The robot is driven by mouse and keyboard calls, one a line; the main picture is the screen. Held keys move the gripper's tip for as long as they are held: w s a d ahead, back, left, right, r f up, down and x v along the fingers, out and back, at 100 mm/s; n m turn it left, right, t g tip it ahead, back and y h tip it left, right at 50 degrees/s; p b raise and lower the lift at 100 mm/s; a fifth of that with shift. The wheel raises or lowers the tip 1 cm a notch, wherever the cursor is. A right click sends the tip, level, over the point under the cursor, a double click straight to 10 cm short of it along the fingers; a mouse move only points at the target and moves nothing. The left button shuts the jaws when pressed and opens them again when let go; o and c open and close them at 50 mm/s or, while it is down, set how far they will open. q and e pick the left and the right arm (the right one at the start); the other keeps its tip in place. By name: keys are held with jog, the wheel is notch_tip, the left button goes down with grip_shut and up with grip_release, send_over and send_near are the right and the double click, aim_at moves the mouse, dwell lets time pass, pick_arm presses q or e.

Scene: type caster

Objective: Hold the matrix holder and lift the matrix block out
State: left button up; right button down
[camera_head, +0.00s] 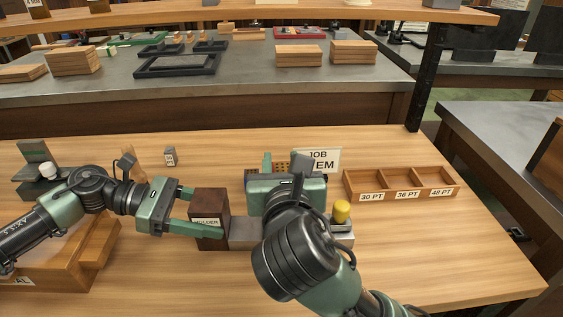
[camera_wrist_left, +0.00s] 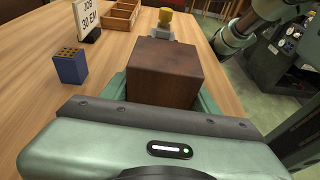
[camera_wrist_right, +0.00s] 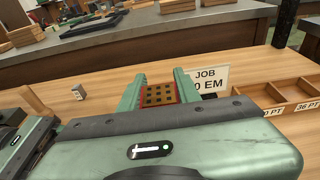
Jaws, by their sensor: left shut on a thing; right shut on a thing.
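The dark brown wooden holder (camera_head: 210,205), labelled HOLDER, stands on the table. My left gripper (camera_head: 207,215) is shut on it, one finger on each side. It fills the space between the fingers in the left wrist view (camera_wrist_left: 165,72). My right gripper (camera_head: 285,168) is shut on a matrix block (camera_head: 281,168). In the right wrist view this block (camera_wrist_right: 159,95) shows an orange-brown face with dark holes and red edges. The right gripper appears raised above the table, right of the holder; its body hides the block's lower part in the head view.
A blue block with a holed top (camera_wrist_left: 70,66) stands on the table near the job sign (camera_head: 322,159). A yellow knob (camera_head: 342,211) sits on a grey metal part right of the holder. A three-compartment wooden tray (camera_head: 400,184) stands at right. A small grey block (camera_head: 170,156) stands behind the left arm.

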pick_arm(q)
jog(key=o, duration=1.5)
